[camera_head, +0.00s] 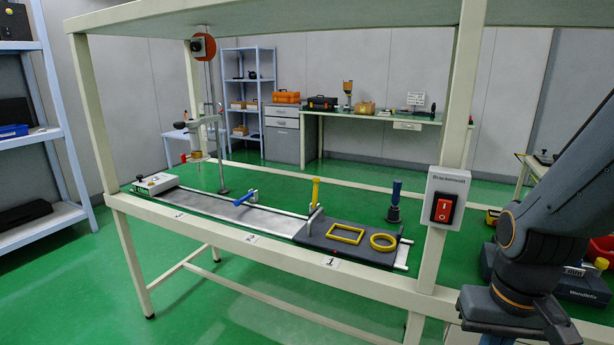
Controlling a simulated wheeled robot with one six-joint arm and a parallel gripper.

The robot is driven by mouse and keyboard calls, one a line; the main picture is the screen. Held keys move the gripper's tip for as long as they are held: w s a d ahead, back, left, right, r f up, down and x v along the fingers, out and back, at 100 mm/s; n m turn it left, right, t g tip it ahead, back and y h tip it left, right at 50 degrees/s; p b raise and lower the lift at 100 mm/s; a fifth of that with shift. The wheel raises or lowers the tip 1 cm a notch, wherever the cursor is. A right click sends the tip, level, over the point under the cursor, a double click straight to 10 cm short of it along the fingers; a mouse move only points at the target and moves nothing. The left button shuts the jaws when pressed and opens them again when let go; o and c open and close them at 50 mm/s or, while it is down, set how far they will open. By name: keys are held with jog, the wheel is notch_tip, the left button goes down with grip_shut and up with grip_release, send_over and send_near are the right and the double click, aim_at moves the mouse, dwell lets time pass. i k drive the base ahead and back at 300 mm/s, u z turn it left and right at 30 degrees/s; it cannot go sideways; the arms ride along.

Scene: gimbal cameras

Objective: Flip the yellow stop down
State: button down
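The yellow stop (315,191) stands upright at the back edge of the track on the bench, just left of the dark plate's middle. A blue stop (245,198) farther left lies tilted low over the track. My gripper is not in view; only links of my arm show at the right edge, apart from the stops.
A dark plate (325,240) carries a yellow rectangular frame (346,234) and a yellow ring (383,242). A blue-topped peg (394,203) stands behind them. A bench post (459,110) with a red switch box (445,200) stands at the right. The shelf above (300,18) limits height.

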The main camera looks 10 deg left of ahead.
aim_at(316, 180)
jog(key=u, duration=0.95)
jog(key=k, duration=1.25)
jog(key=u, duration=1.1)
jog(key=i, duration=1.25)
jog(key=z, duration=0.6)
jog(key=i, duration=0.8)
jog(key=z, duration=1.25)
jog(key=i, duration=0.5)
jog(key=z, duration=0.55)
